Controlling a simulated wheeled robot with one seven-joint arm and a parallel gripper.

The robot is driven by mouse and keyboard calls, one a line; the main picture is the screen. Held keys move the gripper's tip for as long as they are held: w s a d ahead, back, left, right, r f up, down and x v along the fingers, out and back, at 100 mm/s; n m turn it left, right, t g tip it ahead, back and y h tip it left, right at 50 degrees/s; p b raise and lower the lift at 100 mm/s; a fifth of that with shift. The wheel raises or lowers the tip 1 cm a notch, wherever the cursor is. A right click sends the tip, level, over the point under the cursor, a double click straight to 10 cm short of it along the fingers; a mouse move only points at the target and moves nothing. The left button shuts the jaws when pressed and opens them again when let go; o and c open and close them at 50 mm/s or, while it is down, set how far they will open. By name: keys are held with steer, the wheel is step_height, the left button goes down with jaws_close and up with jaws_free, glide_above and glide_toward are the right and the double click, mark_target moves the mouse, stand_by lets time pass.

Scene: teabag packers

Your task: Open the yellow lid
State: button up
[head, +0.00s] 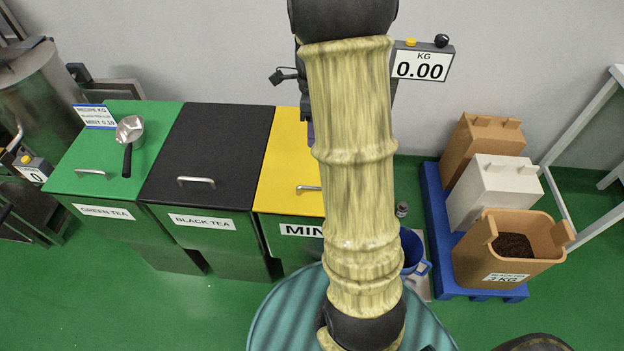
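The yellow lid (282,165) lies flat and closed on the bin labelled "MIN…" (290,230), right of the black lid. Its metal handle (308,188) shows at the front, partly hidden by my arm. My arm, in a streaked yellow cover, crosses the middle of the head view and hides the right part of the yellow lid. My gripper cannot be made out in this view, so its state and its distance from the handle do not show.
A green lid (75,170) with a metal scoop (128,130) on it and a black lid (215,140) are to the left, both closed. A scale display (422,66) reads 0.00. A blue pallet (440,225) with tan and white containers stands at right. A blue bucket (411,250) is partly hidden.

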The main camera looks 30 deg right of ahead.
steer(key=b, duration=0.1)
glide_above(312, 193)
step_height(312, 193, down, 15)
steer(key=shift+s+f, duration=0.1)
steer(key=shift+f, duration=0.05)
jaws_close()
